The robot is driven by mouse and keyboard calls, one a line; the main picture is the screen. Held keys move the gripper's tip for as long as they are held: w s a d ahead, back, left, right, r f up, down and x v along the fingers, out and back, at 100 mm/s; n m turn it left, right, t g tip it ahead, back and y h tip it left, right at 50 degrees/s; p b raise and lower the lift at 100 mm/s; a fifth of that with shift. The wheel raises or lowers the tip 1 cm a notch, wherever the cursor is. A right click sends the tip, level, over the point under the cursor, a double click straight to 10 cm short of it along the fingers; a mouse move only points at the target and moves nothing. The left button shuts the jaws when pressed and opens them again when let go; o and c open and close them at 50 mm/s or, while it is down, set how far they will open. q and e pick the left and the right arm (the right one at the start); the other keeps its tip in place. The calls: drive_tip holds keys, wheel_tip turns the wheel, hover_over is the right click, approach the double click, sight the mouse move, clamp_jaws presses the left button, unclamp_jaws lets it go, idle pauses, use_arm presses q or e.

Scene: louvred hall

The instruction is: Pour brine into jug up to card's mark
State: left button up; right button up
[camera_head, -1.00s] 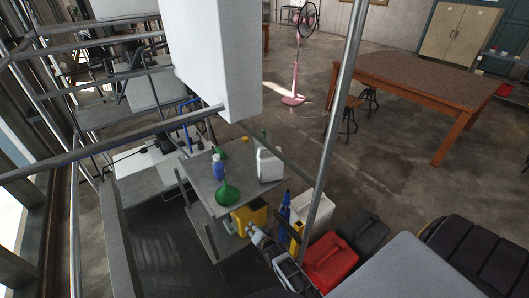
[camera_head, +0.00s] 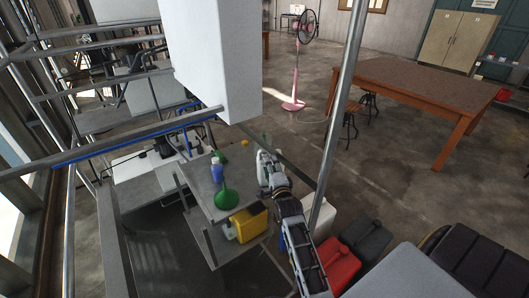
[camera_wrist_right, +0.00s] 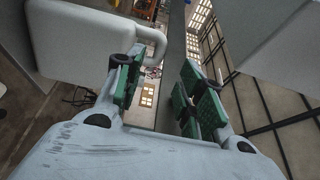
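A white jug (camera_head: 262,161) stands on the far right part of a small grey bench top, partly hidden by my right gripper (camera_head: 266,182). In the right wrist view the jug (camera_wrist_right: 72,42) fills the upper left, and its handle (camera_wrist_right: 157,42) reaches towards the left finger. My right gripper (camera_wrist_right: 160,98) is open there, with a clear gap between its green pads; I cannot tell whether it touches the handle. A green funnel (camera_head: 226,199) and a blue bottle (camera_head: 217,171) stand on the bench. I cannot make out a marked card or which vessel holds brine. My left gripper is not in view.
A yellow can (camera_head: 246,226) sits below the bench top's near edge. A red can (camera_head: 338,264), a dark can (camera_head: 366,238) and a white container (camera_head: 321,214) stand to the right. A metal pole (camera_head: 340,110) rises close to my right arm. A brown table (camera_head: 430,82) stands farther back.

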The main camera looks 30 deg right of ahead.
sight(265, 149)
drive_tip(key=shift+w, duration=0.15)
drive_tip(key=shift+b+x, duration=1.8)
drive_tip(key=shift+x, duration=3.1)
drive_tip(key=shift+c, duration=0.6)
clamp_jaws()
